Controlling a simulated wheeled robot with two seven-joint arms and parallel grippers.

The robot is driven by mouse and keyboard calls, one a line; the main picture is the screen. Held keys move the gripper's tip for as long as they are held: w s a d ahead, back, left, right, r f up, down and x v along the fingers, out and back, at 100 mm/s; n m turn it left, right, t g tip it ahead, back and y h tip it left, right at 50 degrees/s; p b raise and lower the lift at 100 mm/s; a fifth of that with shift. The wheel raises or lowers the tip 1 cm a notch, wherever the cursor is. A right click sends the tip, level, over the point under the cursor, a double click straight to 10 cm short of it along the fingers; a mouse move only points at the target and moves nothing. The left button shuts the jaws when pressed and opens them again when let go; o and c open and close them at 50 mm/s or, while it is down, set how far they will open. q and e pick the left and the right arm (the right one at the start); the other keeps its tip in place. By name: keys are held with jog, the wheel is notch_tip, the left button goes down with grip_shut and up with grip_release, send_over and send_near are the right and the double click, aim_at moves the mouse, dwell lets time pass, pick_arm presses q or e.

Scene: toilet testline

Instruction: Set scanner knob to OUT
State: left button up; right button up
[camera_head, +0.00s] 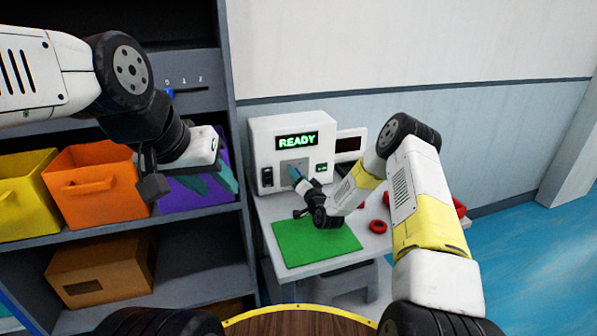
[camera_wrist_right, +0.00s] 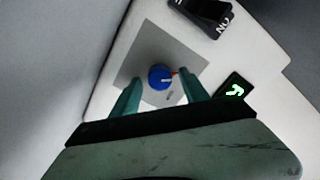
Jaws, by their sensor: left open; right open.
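The scanner (camera_head: 262,140) is a white box with a green "READY" display, standing on a white table. In the right wrist view its round blue knob (camera_wrist_right: 160,77) sits on a grey square plate (camera_wrist_right: 150,52). In the head view this gripper hides the knob. My left gripper (camera_head: 210,185) is open and empty before the shelf.
A black rocker switch (camera_wrist_right: 205,12) and a small green-lit display (camera_wrist_right: 235,88) flank the knob plate. A green mat (camera_head: 300,252) and red rings (camera_head: 378,227) lie on the table. A shelf with yellow (camera_head: 25,195), orange (camera_head: 95,190) and purple bins (camera_head: 185,200) stands left.

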grip_shut()
jog(key=shift+m, duration=0.3)
jog(key=m, duration=0.3)
jog(key=shift+w+d+f+m, duration=0.1)
jog(key=shift+m, duration=0.3)
jog(key=m, duration=0.2)
jog(key=shift+f+m, duration=0.1)
jog(key=shift+m, duration=0.3)
jog(key=m, duration=0.7)
jog(key=shift+f+t, duration=0.1)
jog(key=shift+t, duration=0.3)
